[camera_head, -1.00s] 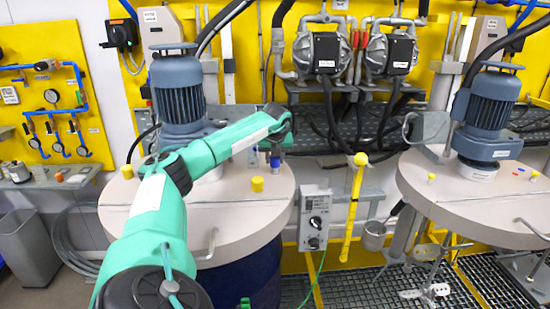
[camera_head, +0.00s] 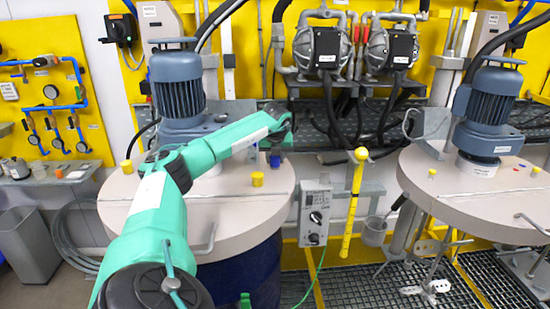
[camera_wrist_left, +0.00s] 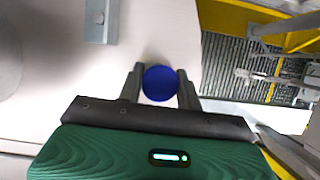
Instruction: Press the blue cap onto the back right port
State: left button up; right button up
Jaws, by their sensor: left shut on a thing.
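The blue cap (camera_head: 275,161) is at the back right of the left drum's pale round lid (camera_head: 228,205). My left gripper (camera_head: 277,147) is above it, pointing down, at the end of the teal arm. In the left wrist view the round top of the blue cap (camera_wrist_left: 160,83) sits between the two grey fingers (camera_wrist_left: 160,88), which are shut on it. The back right port is hidden under the cap and gripper, so I cannot tell how far the cap is seated. My right gripper is not in view.
A blue-grey motor (camera_head: 178,85) rises from the lid's middle, beside my arm. A grey control box (camera_head: 315,212) and yellow post (camera_head: 353,205) stand right of the drum.

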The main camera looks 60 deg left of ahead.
pick_arm(q)
jog(key=shift+f, duration=0.4)
jog(key=shift+d+f, duration=0.15)
jog(key=shift+f, duration=0.05)
dwell(0.5)
jog(key=o, duration=1)
jog(key=shift+o, duration=0.2)
jog(key=shift+r, duration=0.1)
jog(key=shift+r, duration=0.4)
notch_tip(320, 180, up, 3)
jog(key=p, duration=0.3)
jog(key=shift+r, duration=0.2)
jog(key=shift+f, duration=0.1)
